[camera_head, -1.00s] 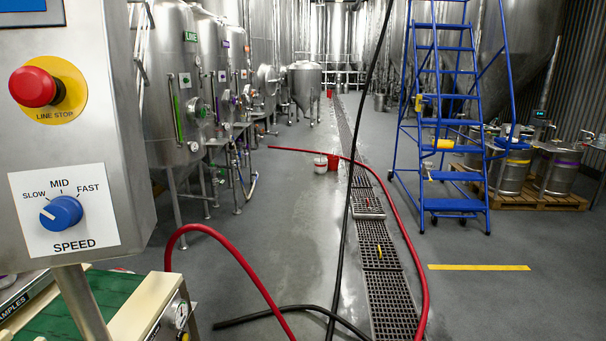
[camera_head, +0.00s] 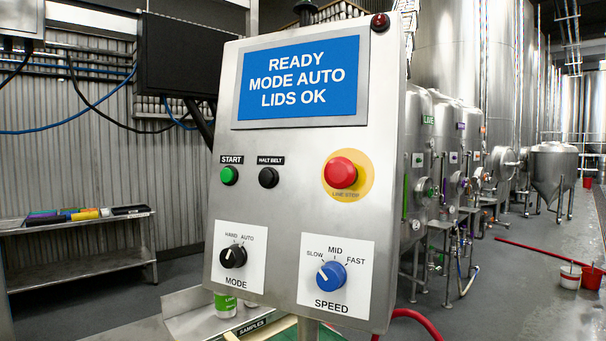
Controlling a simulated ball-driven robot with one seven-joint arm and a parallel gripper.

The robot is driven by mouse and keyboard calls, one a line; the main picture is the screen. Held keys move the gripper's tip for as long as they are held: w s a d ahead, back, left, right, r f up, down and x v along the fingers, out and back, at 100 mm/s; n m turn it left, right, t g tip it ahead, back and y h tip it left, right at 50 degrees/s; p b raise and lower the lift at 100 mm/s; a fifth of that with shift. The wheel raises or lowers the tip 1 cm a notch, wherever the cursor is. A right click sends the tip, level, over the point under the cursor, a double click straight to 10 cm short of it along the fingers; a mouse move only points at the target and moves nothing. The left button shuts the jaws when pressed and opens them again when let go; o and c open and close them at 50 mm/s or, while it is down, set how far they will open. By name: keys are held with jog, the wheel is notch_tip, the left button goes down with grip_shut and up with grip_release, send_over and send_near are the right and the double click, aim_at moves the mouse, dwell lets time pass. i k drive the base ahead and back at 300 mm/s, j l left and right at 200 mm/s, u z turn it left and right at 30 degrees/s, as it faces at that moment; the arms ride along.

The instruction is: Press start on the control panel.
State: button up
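The control panel (camera_head: 290,213) stands in the middle of the head view on a post, its face turned toward me. The green start button (camera_head: 230,175) is at its left side under a START label. A black halt belt button (camera_head: 268,177) is just right of it. A red line stop button (camera_head: 341,173) on a yellow disc is further right. The blue screen (camera_head: 298,82) reads READY, MODE AUTO, LIDS OK. The black mode knob (camera_head: 233,256) and blue speed knob (camera_head: 331,275) are below; the speed pointer aims toward SLOW. My gripper is not in view.
A metal bench (camera_head: 80,240) with coloured items stands at the left against a corrugated wall. A can with a green label (camera_head: 225,303) and a samples tray are below the panel. Steel tanks (camera_head: 440,130), a red hose (camera_head: 415,318) and buckets (camera_head: 580,275) are at the right.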

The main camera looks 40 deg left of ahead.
aim_at(226, 175)
jog(key=u, duration=1.4)
